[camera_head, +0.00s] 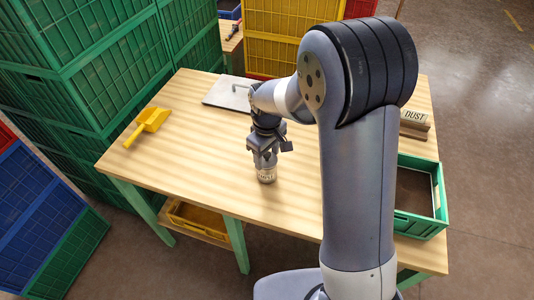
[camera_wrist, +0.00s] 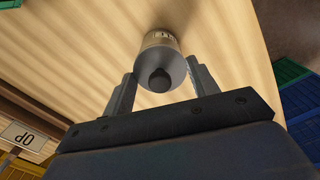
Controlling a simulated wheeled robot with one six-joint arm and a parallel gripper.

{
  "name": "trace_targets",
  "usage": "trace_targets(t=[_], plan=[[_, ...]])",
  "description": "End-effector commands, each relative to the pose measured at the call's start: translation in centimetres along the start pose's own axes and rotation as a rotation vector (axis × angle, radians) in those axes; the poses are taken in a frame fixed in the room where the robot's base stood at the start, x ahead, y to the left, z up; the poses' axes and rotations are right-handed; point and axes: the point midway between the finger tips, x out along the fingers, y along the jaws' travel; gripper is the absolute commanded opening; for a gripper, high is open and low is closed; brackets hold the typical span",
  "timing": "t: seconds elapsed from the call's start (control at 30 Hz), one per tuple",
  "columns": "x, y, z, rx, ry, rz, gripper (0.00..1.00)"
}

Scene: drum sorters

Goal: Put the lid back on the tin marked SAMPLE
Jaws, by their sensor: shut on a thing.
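A small cylindrical tin (camera_head: 266,176) with a pale printed label is upright under my gripper, near the middle of the table. Its label is too small to read surely. In the wrist view the grey round lid (camera_wrist: 171,64) with a dark knob is at the top of the tin, and part of the label (camera_wrist: 160,38) shows beyond it. My gripper (camera_head: 265,163) points down, its two fingers on either side of the lid's rim, shut on the lid. I cannot tell whether the fingers also touch the tin's wall.
A yellow scoop (camera_head: 148,125) lies at the table's left. A DUST sign (camera_head: 413,116) stands at the right, near a green open crate (camera_head: 421,226). The wooden table (camera_head: 190,165) is clear around the tin.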

Motion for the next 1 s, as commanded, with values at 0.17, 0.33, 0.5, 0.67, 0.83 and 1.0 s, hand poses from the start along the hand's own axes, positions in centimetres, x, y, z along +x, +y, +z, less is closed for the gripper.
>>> trace_targets(t=[0.17, 0.33, 0.5, 0.67, 0.83, 1.0], plan=[[0.0, 0.0, 0.0, 0.0, 0.0, 0.0, 0.63], [0.0, 0.0, 0.0, 0.0, 0.0, 0.0, 0.77], [0.0, 0.0, 0.0, 0.0, 0.0, 0.0, 0.81], [0.0, 0.0, 0.0, 0.0, 0.0, 0.0, 0.91], [0.0, 0.0, 0.0, 0.0, 0.0, 0.0, 1.0], [-0.04, 0.0, 0.0, 0.0, 0.0, 0.0, 1.0]])
